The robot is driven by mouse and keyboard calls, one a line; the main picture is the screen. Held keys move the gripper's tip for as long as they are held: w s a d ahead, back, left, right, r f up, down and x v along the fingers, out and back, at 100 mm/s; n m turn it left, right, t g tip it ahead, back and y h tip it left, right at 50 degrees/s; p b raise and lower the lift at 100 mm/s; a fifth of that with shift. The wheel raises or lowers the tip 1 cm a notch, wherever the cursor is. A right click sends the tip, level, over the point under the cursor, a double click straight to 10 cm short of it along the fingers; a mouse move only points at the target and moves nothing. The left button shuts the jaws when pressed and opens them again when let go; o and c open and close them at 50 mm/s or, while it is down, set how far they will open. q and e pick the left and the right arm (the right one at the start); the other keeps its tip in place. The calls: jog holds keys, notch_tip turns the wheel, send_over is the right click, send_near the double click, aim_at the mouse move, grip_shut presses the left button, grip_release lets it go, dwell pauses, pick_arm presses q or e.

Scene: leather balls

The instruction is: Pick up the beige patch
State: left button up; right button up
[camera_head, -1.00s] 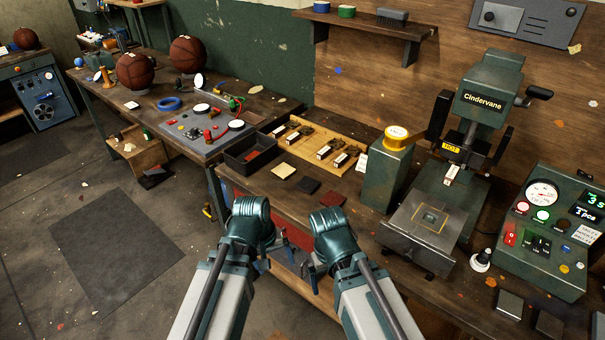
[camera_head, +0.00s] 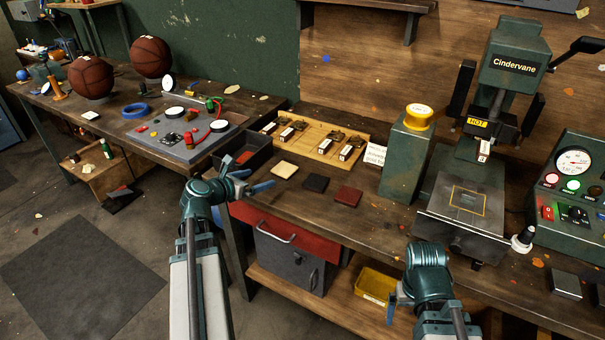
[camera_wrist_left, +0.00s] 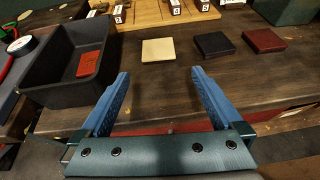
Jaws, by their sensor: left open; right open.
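The beige patch (camera_head: 285,170) is a small flat square lying on the workbench, left of a black patch (camera_head: 316,183) and a dark red patch (camera_head: 348,196). In the left wrist view the beige patch (camera_wrist_left: 158,51) lies ahead of the fingers, roughly between their lines. My left gripper (camera_head: 250,182) is open and empty at the bench's front edge, short of the beige patch; its blue fingers also show in the left wrist view (camera_wrist_left: 160,100). My right gripper (camera_head: 393,297) is low in front of the bench, right of the yellow bin, its fingers partly hidden.
A black tray (camera_wrist_left: 35,85) holding a red patch stands left of the beige patch. A wooden board (camera_head: 318,143) with several stamps lies behind it. A green post with a yellow top (camera_head: 406,158) and a press (camera_head: 462,205) stand to the right.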

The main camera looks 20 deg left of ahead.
pick_arm(q)
jog(key=shift+w, duration=0.15)
jog(key=b, duration=0.3)
send_near(284, 169)
jog(key=shift+x, duration=0.95)
jog(key=shift+w+d+f, duration=0.2)
jog(key=shift+w+f, duration=0.05)
jog(key=shift+w, duration=0.3)
jog(key=shift+w+f, duration=0.1)
jog(key=b+x, duration=0.2)
jog(key=x, duration=0.2)
jog(key=shift+w+a+f, duration=0.1)
jog(key=shift+a, duration=0.05)
jog(key=shift+w, duration=0.4)
jog(key=shift+c, duration=0.3)
jog(key=c, duration=1)
